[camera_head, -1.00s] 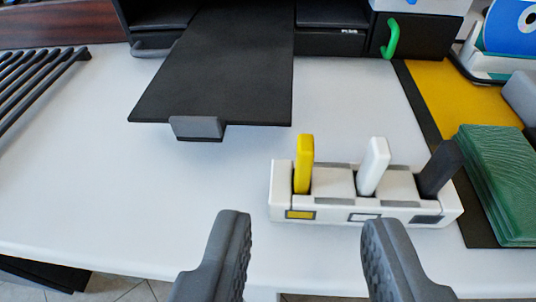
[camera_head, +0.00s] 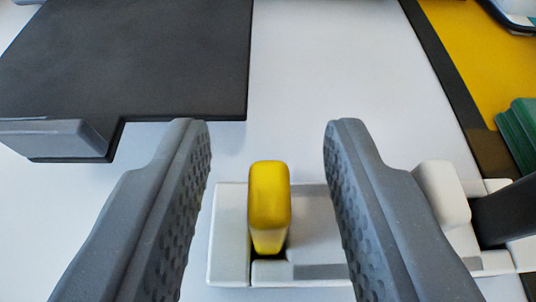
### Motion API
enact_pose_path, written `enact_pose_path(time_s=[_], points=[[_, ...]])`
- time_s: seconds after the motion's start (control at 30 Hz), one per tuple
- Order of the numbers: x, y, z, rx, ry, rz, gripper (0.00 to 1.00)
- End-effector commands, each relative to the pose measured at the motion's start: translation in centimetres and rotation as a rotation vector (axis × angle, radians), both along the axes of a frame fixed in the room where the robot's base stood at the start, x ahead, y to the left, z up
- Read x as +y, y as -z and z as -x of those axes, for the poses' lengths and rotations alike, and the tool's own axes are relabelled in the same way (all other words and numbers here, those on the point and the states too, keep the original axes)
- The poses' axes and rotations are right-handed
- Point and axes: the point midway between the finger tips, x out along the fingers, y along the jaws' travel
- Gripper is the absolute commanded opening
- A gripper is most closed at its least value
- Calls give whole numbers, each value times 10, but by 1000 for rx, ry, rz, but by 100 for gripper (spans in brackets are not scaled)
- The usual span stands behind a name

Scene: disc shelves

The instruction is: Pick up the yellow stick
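The yellow stick (camera_head: 269,205) stands upright in the left slot of a white holder (camera_head: 229,240). My gripper (camera_head: 265,130) is open, with one grey finger to the left of the yellow stick and one to the right. Neither finger appears to touch the stick.
A white stick (camera_head: 442,192) and a black stick (camera_head: 508,212) stand in the same holder, right of my right finger. A black panel (camera_head: 140,60) with a grey handle (camera_head: 55,140) lies at upper left. A green block (camera_head: 518,132) is at the right edge.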

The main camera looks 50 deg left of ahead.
Motion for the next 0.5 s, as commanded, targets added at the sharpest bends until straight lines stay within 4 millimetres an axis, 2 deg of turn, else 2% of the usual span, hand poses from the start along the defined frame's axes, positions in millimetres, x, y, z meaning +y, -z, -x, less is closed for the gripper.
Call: enact_pose_path(time_s=[0.17, 0.2, 0.3, 0.33, 0.5], points=[[0, -1, -1, 0, 0, 0, 35], [0, -1, -1, 0, 0, 0, 32], [0, -1, -1, 0, 1, 0, 4], [0, -1, -1, 0, 1, 0, 0], [0, -1, -1, 0, 1, 0, 0]])
